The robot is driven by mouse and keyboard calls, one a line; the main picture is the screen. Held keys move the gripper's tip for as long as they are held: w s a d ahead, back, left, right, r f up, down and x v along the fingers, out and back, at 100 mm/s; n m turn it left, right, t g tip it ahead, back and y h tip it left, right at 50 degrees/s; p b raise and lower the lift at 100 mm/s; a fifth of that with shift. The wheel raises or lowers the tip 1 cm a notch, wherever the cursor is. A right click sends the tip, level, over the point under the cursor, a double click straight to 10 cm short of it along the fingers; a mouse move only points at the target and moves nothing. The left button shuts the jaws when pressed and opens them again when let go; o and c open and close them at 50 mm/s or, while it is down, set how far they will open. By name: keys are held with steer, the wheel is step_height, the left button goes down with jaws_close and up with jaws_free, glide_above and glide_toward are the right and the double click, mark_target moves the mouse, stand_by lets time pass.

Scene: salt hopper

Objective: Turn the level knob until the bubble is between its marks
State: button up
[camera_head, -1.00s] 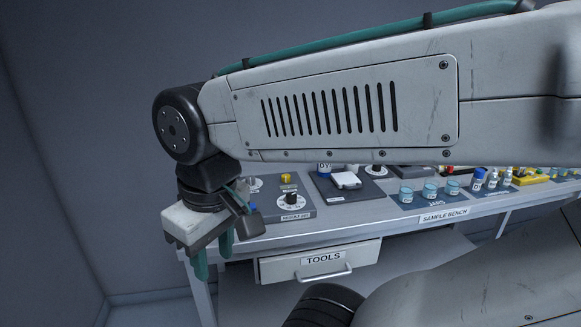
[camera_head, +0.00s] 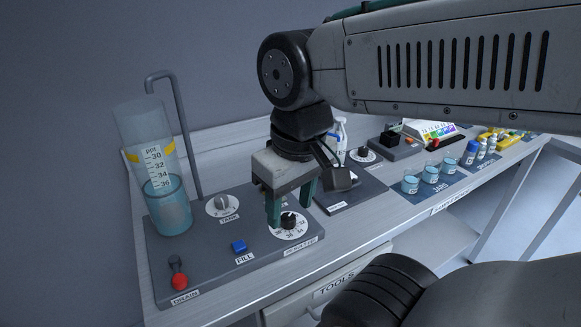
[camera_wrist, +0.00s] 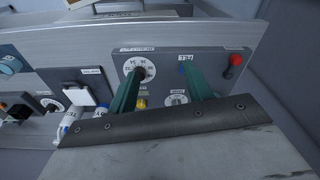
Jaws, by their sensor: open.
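My gripper (camera_head: 291,213) is open and empty, its two green fingers pointing down over the panel at the left end of the bench. In the wrist view, my gripper (camera_wrist: 159,70) has its left finger beside a white dial with a black knob (camera_wrist: 139,68), partly overlapping it, and its right finger near the blue button. The same black knob (camera_head: 289,220) sits just below the fingers in the head view; I cannot tell whether they touch. A second knob with a white dial (camera_head: 362,155) stands farther right. I cannot make out a bubble or its marks, nor which knob is the level knob.
Jars (camera_head: 428,175) and bottles stand to the right. A TOOLS drawer (camera_head: 335,288) is below.

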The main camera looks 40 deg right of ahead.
steer(key=w+d+f+m, duration=0.1)
steer(key=w+d, duration=0.2)
steer(key=w, duration=0.4)
steer(key=w+d+f+m, duration=0.1)
steer(key=w+d+f, duration=0.1)
steer(key=w+d, duration=0.2)
steer(key=w+d+f+g, duration=0.1)
steer(key=w+d+f, duration=0.1)
steer(key=w, duration=0.7)
steer(key=shift+w+d+f+m, duration=0.1)
steer(key=shift+w+d+m, duration=0.1)
steer(key=shift+d, duration=0.25)
steer(key=shift+w+d+m, duration=0.2)
steer(key=shift+d, duration=0.25)
steer(key=shift+w+d+f, duration=0.15)
steer(key=shift+w+f, duration=0.05)
steer(key=shift+f, duration=0.05)
steer(key=shift+d+f, duration=0.1)
steer(key=shift+f, duration=0.25)
step_height(320, 180, down, 7)
steer(key=c, duration=1)
steer(key=shift+o, duration=0.2)
